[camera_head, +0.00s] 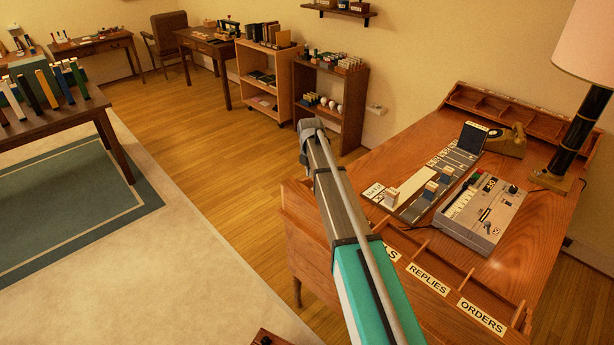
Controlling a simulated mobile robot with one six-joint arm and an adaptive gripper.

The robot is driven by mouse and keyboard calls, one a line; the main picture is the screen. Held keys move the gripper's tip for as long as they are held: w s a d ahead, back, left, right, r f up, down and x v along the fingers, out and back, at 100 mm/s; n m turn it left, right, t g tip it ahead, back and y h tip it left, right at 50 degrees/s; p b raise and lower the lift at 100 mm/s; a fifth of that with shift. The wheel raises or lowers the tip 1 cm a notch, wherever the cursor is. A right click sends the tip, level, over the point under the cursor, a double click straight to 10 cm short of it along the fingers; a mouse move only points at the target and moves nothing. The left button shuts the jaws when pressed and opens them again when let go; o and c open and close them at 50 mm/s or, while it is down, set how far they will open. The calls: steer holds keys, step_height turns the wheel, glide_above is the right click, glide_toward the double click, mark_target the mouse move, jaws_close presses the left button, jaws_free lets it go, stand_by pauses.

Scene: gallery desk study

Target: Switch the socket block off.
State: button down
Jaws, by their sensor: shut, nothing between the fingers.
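A small pale block (376,109), which looks like the socket block, sits low by the wall between the bookshelf and the writing desk. It is too small for me to tell its switch or its state. My arm reaches up from the bottom of the view, and my gripper (308,128) is at its far end, shut and empty. In the picture the gripper is left of the block and apart from it, in front of the shelf.
The writing desk (535,235) on the right carries a grey switch device (482,212), a telephone (507,142) and a lamp (580,115). A dark bookshelf (353,128) and a lighter one (283,98) stand along the wall. The wooden floor (215,160) to the left is clear.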

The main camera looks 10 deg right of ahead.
steer(key=shift+w+d+f+b, duration=0.1)
steer(key=shift+w+f+b, duration=0.05)
steer(key=shift+f+b, duration=2.1)
steer(key=shift+w+f+b, duration=0.15)
steer(key=shift+f+b, duration=1.95)
steer(key=shift+f, duration=0.2)
